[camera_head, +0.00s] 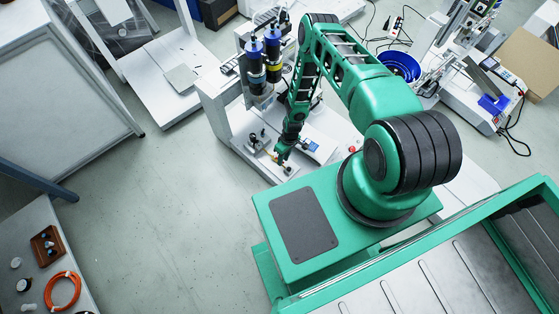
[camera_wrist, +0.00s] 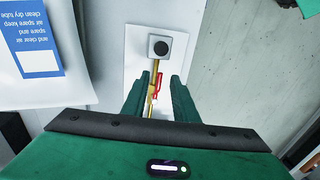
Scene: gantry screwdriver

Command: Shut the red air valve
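The red air valve (camera_wrist: 158,86) shows in the wrist view as a small red lever beside a brass pipe (camera_wrist: 154,70). The pipe runs down from a grey block with a black round face (camera_wrist: 160,47) on a white plate. My gripper (camera_wrist: 156,92) is open, with its two green fingers on either side of the pipe and lever. I cannot tell whether a finger touches the lever. In the head view my gripper (camera_head: 281,154) is low at the white gantry base, and the valve there is too small to make out clearly.
The gantry screwdriver's blue-topped cylinders (camera_head: 263,50) stand just behind my arm. A blue-and-white label (camera_wrist: 35,45) lies left of the valve in the wrist view. A bench with an orange cable coil (camera_head: 63,291) is at lower left. The floor between is clear.

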